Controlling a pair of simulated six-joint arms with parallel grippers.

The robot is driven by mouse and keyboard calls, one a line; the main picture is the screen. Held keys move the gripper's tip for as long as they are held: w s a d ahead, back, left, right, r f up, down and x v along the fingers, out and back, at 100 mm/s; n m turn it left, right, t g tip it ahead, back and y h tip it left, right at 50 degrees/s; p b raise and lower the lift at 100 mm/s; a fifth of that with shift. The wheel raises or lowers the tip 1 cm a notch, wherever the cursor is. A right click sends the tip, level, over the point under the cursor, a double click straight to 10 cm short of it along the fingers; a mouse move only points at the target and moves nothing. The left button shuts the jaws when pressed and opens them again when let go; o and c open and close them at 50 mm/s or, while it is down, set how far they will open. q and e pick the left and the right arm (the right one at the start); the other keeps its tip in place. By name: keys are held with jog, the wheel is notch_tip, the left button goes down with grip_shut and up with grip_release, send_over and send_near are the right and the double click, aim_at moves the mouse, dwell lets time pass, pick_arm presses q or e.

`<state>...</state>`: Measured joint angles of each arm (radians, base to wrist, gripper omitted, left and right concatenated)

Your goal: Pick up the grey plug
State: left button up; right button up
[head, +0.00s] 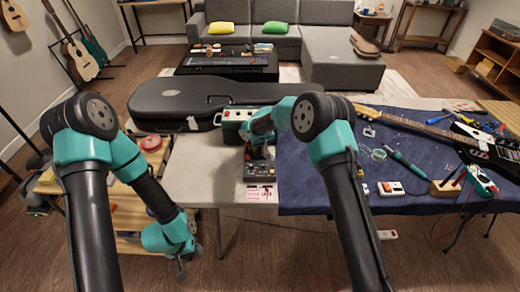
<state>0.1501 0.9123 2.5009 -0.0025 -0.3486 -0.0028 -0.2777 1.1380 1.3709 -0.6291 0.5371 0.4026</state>
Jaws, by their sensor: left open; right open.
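I cannot make out a grey plug for certain at this size. Several small items lie on the dark blue cloth (310,185), among them a small pale item (369,131) too small to name. My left gripper (182,270) hangs low off the table's left end, in front of a wooden shelf unit; its fingers are small and dark here.
A black guitar case (175,100) lies along the table's back. An electric guitar (480,142), a teal-handled tool (405,163), a white box (390,188) and a wooden block (443,188) are on the cloth.

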jog(key=shift+c, duration=0.4)
grip_shut()
jog(key=shift+r, duration=0.15)
notch_tip(320, 180, up, 18)
dwell(0.4)
dwell(0.5)
